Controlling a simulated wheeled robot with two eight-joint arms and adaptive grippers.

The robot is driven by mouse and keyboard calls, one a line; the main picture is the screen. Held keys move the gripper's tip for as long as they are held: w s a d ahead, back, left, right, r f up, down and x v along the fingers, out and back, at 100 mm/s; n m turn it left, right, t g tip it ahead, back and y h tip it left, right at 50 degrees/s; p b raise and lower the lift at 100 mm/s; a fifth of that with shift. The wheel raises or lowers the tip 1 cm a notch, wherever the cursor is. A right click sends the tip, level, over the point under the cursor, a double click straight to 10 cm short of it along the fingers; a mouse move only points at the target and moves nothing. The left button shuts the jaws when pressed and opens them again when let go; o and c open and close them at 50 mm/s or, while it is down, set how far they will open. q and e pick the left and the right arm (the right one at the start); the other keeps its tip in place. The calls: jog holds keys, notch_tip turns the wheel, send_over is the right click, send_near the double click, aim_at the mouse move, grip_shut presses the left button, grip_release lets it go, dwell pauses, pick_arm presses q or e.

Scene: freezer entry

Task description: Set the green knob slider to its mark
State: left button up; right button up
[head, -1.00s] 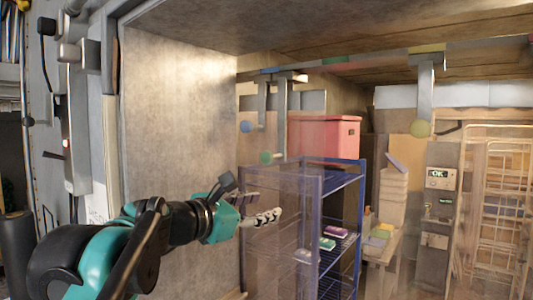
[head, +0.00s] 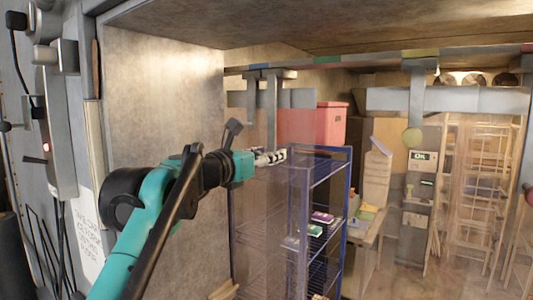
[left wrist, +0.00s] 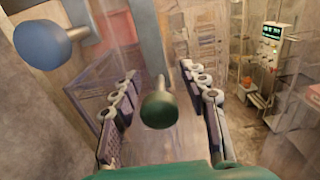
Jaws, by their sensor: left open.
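The green knob (left wrist: 158,108) hangs at the end of a grey bar in the left wrist view. My left gripper (left wrist: 160,80) is open, with one finger on each side of this knob and gaps showing on both sides. In the head view my left gripper (head: 270,157) is at the lower end of the slider's grey bar (head: 272,105) and hides the green knob. The bar hangs from an overhead rail. A green patch (head: 326,60) on the rail lies to the right of the bar. My right gripper is not in view.
A blue knob (left wrist: 40,40) hangs close by on the left in the left wrist view. A yellow knob (head: 412,137) hangs farther right. A blue wire shelf (head: 345,185) and a red box (head: 332,123) stand behind clear strips. A rough wall (head: 165,110) is at left.

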pick_arm(q)
grip_shut()
jog(key=s+d, duration=0.7)
jog(key=d, duration=0.3)
jog(key=shift+s+d+p, duration=0.3)
jog(key=shift+s+p, duration=0.05)
jog(key=shift+p, duration=0.05)
grip_release()
jog(key=shift+d, duration=0.1)
jog(key=shift+s, duration=0.1)
